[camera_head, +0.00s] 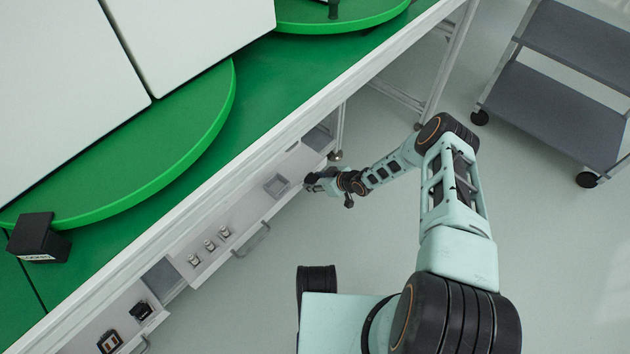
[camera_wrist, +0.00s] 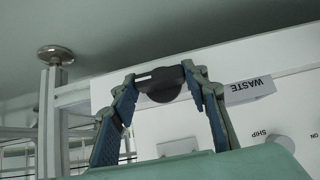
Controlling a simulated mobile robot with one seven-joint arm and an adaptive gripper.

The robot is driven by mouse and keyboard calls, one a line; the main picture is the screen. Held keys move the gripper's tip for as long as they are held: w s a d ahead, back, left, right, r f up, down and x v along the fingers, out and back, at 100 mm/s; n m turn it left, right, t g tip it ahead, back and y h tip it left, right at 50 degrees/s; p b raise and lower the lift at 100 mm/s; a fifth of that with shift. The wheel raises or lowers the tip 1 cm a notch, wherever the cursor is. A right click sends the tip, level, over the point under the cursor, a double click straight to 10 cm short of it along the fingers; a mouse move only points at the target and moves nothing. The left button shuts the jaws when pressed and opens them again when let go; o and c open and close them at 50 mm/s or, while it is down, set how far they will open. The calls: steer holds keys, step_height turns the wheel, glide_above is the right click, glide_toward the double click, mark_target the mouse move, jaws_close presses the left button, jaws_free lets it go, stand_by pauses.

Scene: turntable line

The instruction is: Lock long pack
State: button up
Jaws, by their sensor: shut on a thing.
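My gripper (camera_head: 312,183) is at the far right end of the open drawer row, just off the front of the table. In the wrist view its fingers (camera_wrist: 163,80) are shut on a black piece (camera_wrist: 160,90) with a rounded edge and a light stripe. In the head view my gripper mostly hides that piece. Two large white flat-topped bodies (camera_head: 60,110) (camera_head: 195,35) stand on the green turntable (camera_head: 150,190). I cannot tell whether either is the long pack, and no lock is clearly seen.
An open drawer (camera_head: 240,245) holds several small metal cylinders (camera_head: 209,245) and a grey square tray (camera_head: 277,186). A black box (camera_head: 38,238) stands at the table's left. The wrist view shows "WASTE" (camera_wrist: 248,90) and "SHIP" labels. A grey cart (camera_head: 560,100) stands right; floor between is clear.

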steer(key=shift+w+r, duration=0.1)
steer(key=shift+c, duration=0.2)
steer(key=o, duration=1.2)
steer(key=shift+c, duration=0.2)
steer(key=v, duration=1.2)
steer(key=shift+d, duration=0.1)
